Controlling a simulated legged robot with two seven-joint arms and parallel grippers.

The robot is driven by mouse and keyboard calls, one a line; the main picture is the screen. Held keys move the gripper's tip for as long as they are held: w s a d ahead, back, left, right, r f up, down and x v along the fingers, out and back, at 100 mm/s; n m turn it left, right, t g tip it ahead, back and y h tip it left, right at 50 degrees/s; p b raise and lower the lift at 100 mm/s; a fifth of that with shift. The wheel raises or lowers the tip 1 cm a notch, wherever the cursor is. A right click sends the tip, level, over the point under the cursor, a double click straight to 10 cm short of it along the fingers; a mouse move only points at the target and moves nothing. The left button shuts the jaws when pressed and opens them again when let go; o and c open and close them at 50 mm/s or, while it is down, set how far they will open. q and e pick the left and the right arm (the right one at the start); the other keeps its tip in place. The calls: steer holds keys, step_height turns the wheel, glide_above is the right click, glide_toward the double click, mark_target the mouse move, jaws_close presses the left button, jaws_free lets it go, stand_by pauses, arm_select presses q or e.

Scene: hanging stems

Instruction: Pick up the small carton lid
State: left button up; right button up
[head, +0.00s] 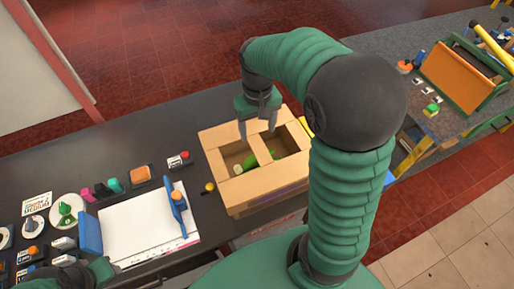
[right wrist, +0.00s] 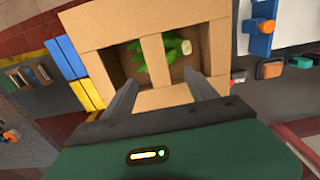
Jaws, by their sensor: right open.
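An open cardboard carton (head: 262,192) stands on the dark counter, its flaps spread and a cardboard strip across its opening. It also shows in the right wrist view (right wrist: 95,25). I cannot make out a separate small lid apart from these cardboard parts. Inside the carton lie green leafy stems (right wrist: 155,58) and a pale round piece (right wrist: 186,46). My right gripper (head: 256,126) is open, pointing down over the carton's far side.
Left of the carton lie a white paper pad (head: 148,228) with a blue tool (head: 178,203) on it, and several small blocks and labelled items. Yellow and blue pieces (right wrist: 66,58) lie close beside the carton. An orange and green toolbox (head: 462,75) stands at the right.

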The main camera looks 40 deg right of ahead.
glide_above(260, 149)
steer(key=a, duration=0.1)
steer(key=f, duration=0.4)
steer(key=shift+w+a+f, duration=0.15)
steer(key=shift+a+f, duration=0.05)
steer(key=shift+f, duration=0.05)
steer(key=shift+w+d+f, duration=0.15)
steer(key=shift+w+f, duration=0.2)
steer(key=shift+f, duration=0.3)
steer(key=shift+w+d+f, duration=0.1)
steer(key=shift+w+f, duration=0.25)
steer(key=shift+f, duration=0.25)
steer(key=f, duration=0.1)
steer(key=s+d+f, duration=0.1)
steer(key=s+f+p, duration=0.1)
steer(key=f, duration=0.1)
steer(key=shift+d, duration=0.15)
steer(key=shift+f, duration=0.25)
steer(key=shift+w+a+f, duration=0.1)
steer(key=shift+a, duration=0.15)
steer(key=shift+w+a, duration=0.1)
steer(key=shift+w, duration=0.05)
steer(key=shift+c, duration=1.9)
arm_select(q)
steer(key=shift+w+r, duration=0.4)
steer(key=shift+r, duration=0.05)
arm_select(e)
jaws_close()
